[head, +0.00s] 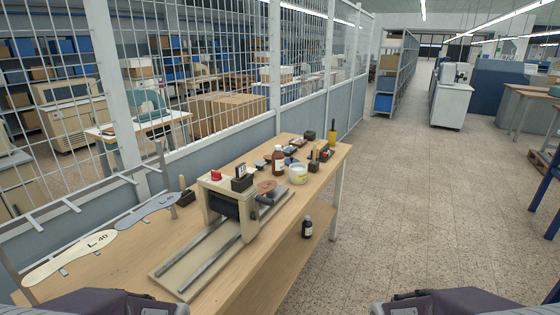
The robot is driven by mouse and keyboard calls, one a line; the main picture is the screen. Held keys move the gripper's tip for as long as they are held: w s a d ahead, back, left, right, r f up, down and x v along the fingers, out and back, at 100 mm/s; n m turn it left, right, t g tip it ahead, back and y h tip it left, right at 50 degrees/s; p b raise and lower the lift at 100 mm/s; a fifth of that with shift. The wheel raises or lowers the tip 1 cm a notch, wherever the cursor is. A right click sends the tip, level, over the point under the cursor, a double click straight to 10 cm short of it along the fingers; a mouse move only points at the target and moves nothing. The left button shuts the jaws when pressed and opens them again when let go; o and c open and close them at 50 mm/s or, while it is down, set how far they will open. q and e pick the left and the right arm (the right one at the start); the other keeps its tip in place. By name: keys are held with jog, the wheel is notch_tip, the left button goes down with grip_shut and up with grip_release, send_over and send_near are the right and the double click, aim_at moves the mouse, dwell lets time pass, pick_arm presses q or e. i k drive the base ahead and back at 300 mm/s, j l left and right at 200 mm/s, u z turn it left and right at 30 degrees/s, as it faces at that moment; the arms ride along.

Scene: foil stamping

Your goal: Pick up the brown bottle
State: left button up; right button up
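A brown bottle (278,160) with a white label and a light cap stands upright on the wooden workbench, behind the stamping machine and beside a white tub (298,173). A second, smaller dark bottle (307,227) with a pale label stands lower down at the bench's right side, seemingly on a lower shelf. Parts of my two arms show along the bottom edge, left and right. Neither gripper's fingers can be seen, and both are well apart from the bottles.
The stamping machine (236,205) with its rails fills the bench middle. Shoe-shaped templates (70,257) lie at the left. Small dark items and a yellow container (332,137) stand at the far end. A mesh partition runs behind the bench. The floor (410,200) to the right is clear.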

aim_at(278, 156)
jog(key=i+l, duration=0.35)
jog(key=i+l+z, duration=0.1)
jog(key=i+l, duration=0.25)
jog(key=i, duration=0.2)
jog(key=i+l+z, duration=0.1)
jog(key=i+l, duration=0.25)
jog(key=i+l+u, duration=0.15)
jog(key=i+u, duration=0.2)
jog(key=i+l+u, duration=0.4)
jog(key=u, duration=0.25)
